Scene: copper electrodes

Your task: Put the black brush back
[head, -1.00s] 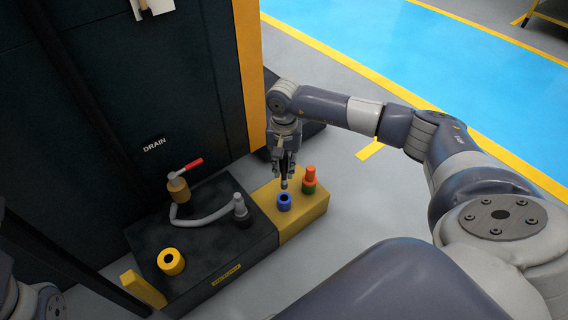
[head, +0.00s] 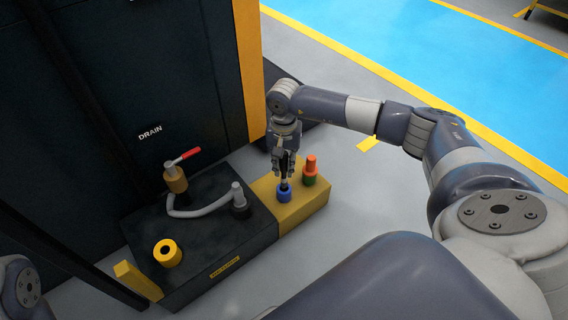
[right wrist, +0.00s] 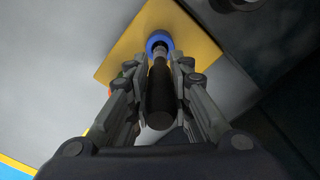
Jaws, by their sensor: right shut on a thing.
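My right gripper (head: 285,168) is shut on the black brush (right wrist: 159,95) above the yellow block (head: 262,191). The brush is upright in the head view, mostly hidden between the fingers. Its lower end is at the blue ring-shaped holder (head: 284,194), and appears to be in its opening. In the right wrist view the brush runs between both fingers (right wrist: 162,75) towards the blue holder (right wrist: 159,41). How deep the tip sits cannot be told. My left gripper is not in view.
An orange-topped piece in a green holder (head: 310,178) stands close right of the blue holder. Left are a grey piece in a black holder (head: 239,208), an empty yellow ring (head: 167,253), and a red-handled drain valve (head: 175,178) with a grey hose (head: 200,212).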

